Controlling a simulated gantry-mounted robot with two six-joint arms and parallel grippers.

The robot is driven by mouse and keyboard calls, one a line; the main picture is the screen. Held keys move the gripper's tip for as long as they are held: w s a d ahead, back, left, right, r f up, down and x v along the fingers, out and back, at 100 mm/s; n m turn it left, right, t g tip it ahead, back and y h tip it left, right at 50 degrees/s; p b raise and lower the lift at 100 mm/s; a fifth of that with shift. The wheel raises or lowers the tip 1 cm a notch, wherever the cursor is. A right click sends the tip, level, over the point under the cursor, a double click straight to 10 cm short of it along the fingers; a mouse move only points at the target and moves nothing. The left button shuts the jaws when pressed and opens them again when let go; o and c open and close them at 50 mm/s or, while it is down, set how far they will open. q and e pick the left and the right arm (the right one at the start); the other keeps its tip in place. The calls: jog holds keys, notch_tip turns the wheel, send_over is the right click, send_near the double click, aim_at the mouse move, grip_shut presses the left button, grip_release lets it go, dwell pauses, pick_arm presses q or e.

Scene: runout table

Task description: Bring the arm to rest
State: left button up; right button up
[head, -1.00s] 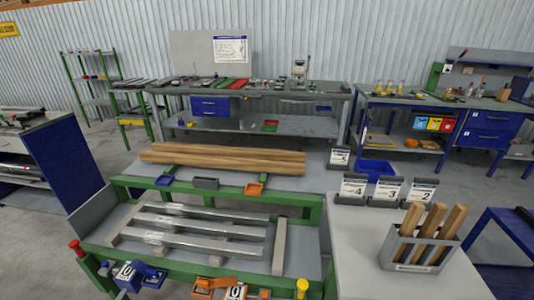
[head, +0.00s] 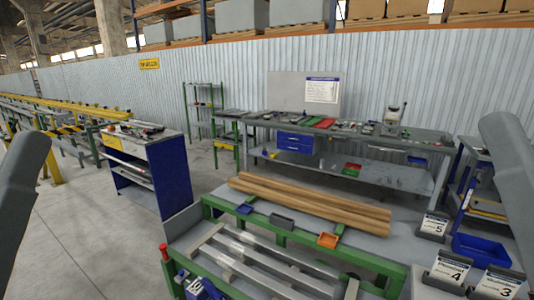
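Part of my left arm (head: 20,205) rises along the left edge of the head view. Part of my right arm (head: 512,165) shows along the right edge. Both are grey links cut off by the frame. Neither gripper shows, so I cannot see fingertips or anything held. Neither visible link overlaps the wooden bars or the metal bars on the runout table.
The green-framed runout table (head: 228,207) carries wooden bars (head: 310,203) and metal bars (head: 255,262). Numbered card holders (head: 450,268) stand at lower right beside a blue bin (head: 482,248). A blue-sided cabinet (head: 173,178) stands left. Open floor (head: 95,245) lies at lower left.

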notch_tip(320, 180, up, 37)
jog(key=n+p, duration=0.1)
jog(key=p, duration=3.7)
notch_tip(320, 180, down, 50)
jog(key=b, duration=4.9)
jog(key=shift+w+r+g+y+b, duration=0.2)
jog(key=shift+w+g+y+b, duration=0.1)
jog(key=shift+w, duration=0.1)
jog(key=shift+a, duration=0.15)
notch_tip(320, 180, down, 11)
jog(key=b, duration=1.1)
jog(key=shift+f, duration=0.1)
